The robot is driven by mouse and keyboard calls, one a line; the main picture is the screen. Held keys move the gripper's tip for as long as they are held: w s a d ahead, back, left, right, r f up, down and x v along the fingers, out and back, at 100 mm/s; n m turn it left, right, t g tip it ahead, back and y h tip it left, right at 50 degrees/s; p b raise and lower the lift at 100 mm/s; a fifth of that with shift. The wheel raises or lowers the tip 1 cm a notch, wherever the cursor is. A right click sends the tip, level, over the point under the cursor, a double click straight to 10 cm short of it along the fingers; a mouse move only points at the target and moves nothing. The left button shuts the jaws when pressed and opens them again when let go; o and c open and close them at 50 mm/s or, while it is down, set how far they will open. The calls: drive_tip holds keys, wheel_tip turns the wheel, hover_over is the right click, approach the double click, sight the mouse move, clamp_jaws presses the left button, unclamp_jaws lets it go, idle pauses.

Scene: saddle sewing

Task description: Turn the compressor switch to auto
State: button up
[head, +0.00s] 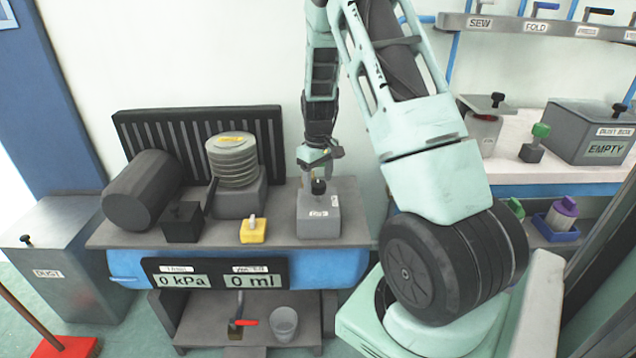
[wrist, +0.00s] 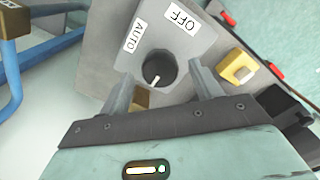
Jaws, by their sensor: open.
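The compressor switch is a grey box (head: 319,224) on the bench, with a dark round knob (head: 318,187) on top. The wrist view shows the knob (wrist: 158,66) with a short white pointer mark, an AUTO label (wrist: 137,35) and an OFF label (wrist: 183,17). I cannot tell for sure which label the mark points at. My gripper (head: 319,174) is above the box, pointing down at the knob. In the wrist view my gripper (wrist: 160,76) is open, one finger on each side of the knob, with visible gaps. Nothing is held.
A yellow switch (head: 253,230) and a black box (head: 182,222) stand left of the switch box. A ribbed cylinder (head: 232,160) and a dark motor drum (head: 143,190) are farther left. The gauge panel (head: 216,274) reads 0 kPa and 0 ml.

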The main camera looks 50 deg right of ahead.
drive_tip(key=shift+f, duration=0.6)
drive_tip(key=c, duration=1)
